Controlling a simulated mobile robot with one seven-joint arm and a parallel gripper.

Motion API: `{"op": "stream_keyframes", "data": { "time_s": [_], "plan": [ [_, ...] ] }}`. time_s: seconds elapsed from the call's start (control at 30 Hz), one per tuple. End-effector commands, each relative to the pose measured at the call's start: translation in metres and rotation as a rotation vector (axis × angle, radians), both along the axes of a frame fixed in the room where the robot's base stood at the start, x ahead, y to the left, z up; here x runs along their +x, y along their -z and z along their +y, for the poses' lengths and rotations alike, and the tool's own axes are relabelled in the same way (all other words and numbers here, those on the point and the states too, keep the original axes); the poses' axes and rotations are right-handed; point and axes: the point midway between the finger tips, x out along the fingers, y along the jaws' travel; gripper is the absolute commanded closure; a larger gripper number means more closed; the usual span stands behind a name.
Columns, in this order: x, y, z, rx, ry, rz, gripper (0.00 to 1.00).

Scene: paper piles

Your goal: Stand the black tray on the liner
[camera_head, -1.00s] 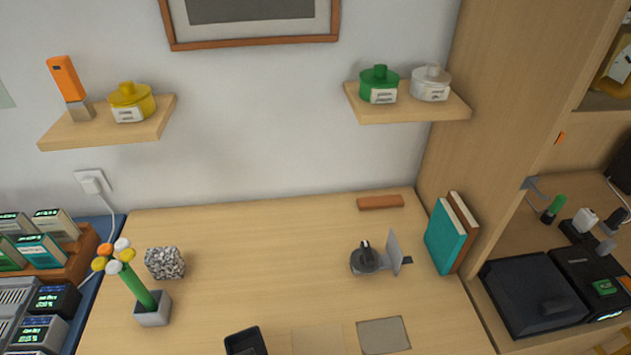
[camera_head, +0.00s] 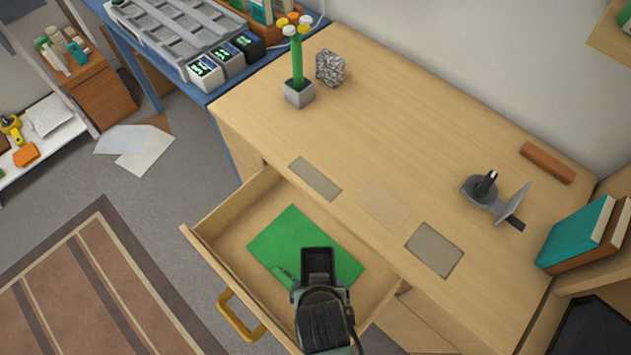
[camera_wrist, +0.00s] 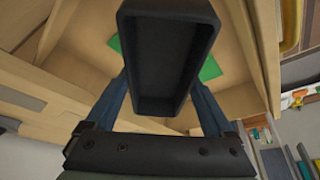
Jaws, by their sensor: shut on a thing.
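The black tray (camera_head: 318,259) is a small open rectangular box, held in my gripper (camera_head: 308,284) over the open desk drawer. The green liner (camera_head: 285,238) lies flat on the drawer floor, partly hidden by the tray and my gripper. In the wrist view the empty tray (camera_wrist: 163,60) sits between my two blue fingers (camera_wrist: 163,105), which are shut on it. Bits of the green liner (camera_wrist: 209,70) show behind it. I cannot tell for sure whether the tray touches the liner.
The drawer (camera_head: 222,222) is pulled out, with a yellow handle (camera_head: 240,318) on its front. On the desk (camera_head: 400,150) are a flower pot (camera_head: 299,93), a speckled block (camera_head: 330,68), a grey stand (camera_head: 480,188) and flat patches (camera_head: 434,250). Books (camera_head: 578,232) stand at right.

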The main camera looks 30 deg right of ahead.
Motion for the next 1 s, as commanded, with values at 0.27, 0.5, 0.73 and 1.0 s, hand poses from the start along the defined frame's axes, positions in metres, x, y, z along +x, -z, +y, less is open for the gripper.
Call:
{"op": "stream_keyframes", "data": {
  "time_s": [0.27,0.5,0.73,1.0],
  "plan": [
    [0.0,0.075,0.0,0.0,0.001,0.002,0.74],
    [0.02,0.102,-0.009,-0.002,0.003,-0.007,0.74],
    [0.062,0.102,-0.029,-0.002,0.002,-0.004,0.74],
    [0.088,0.102,-0.041,0.0,0.002,-0.002,0.74]
  ]
}}
